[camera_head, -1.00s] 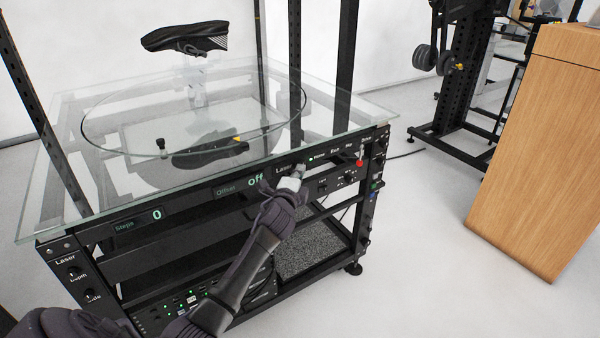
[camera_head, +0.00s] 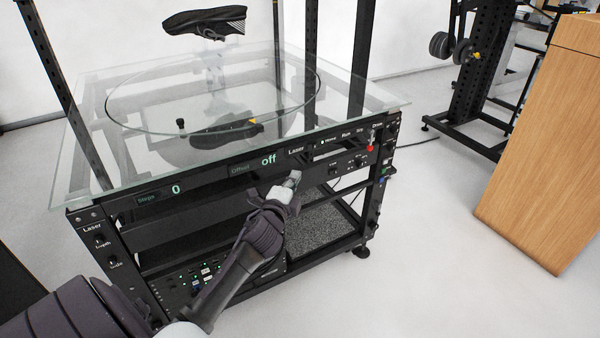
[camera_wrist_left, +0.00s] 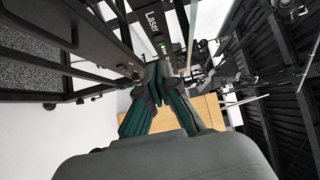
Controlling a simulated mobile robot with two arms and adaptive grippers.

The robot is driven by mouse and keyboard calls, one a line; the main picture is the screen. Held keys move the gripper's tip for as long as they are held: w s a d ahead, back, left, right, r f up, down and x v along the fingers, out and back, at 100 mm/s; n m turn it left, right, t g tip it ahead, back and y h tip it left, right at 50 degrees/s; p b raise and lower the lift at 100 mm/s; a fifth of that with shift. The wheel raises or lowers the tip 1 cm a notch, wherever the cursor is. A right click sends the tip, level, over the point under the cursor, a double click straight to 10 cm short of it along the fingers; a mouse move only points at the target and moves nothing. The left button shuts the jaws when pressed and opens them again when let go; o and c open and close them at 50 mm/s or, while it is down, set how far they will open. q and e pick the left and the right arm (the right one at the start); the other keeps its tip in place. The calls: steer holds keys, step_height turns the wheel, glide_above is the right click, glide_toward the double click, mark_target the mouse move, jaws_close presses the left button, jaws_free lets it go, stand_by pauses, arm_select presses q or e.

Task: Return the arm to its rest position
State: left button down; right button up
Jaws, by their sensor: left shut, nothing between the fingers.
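My left gripper (camera_head: 290,182) is in front of the turntable's control panel (camera_head: 215,176), a little below the "Laser" label and apart from the panel. It is shut and empty. In the left wrist view the gripper (camera_wrist_left: 160,72) shows its two fingers meeting, with the "Laser" label near their tips. My left arm comes in from the lower left in the head view. The right gripper is not in view. The panel display reads "0" for steps and "off" for offset.
The glass top (camera_head: 358,98) of the turntable overhangs the panel. Floor between the turntable and cabinet is clear.

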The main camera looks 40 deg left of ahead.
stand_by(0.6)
